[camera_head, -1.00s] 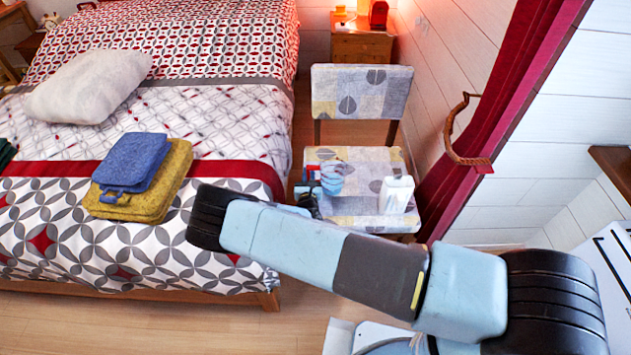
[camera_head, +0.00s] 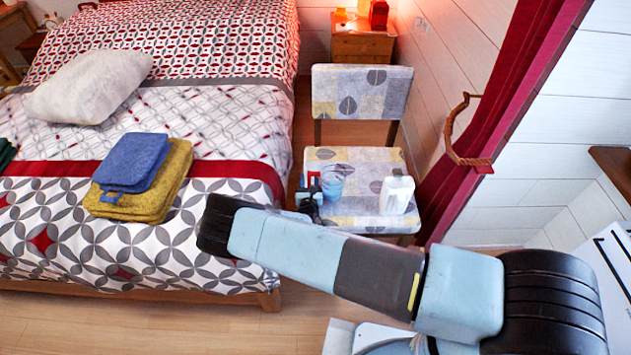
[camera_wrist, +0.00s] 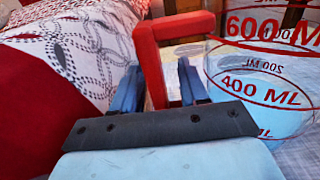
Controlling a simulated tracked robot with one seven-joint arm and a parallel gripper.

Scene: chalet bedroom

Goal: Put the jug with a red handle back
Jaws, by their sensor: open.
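The clear measuring jug (camera_head: 334,183) with red markings stands on the seat of the patterned chair (camera_head: 363,222). Its markings fill the right of the wrist view (camera_wrist: 262,85). Its red handle (camera_wrist: 150,62) rises in the middle of the wrist view. My gripper (camera_wrist: 160,85) is open, with one blue-grey finger on each side of the handle; I cannot tell if either touches it. In the head view my gripper (camera_head: 311,199) is at the left side of the jug, partly behind my arm.
A white bottle-like container (camera_head: 397,194) stands right of the jug on the seat. The bed (camera_head: 225,190) is close on the left, with folded blue and yellow cloths (camera_head: 140,180) on it. A red curtain (camera_head: 480,130) hangs at the right.

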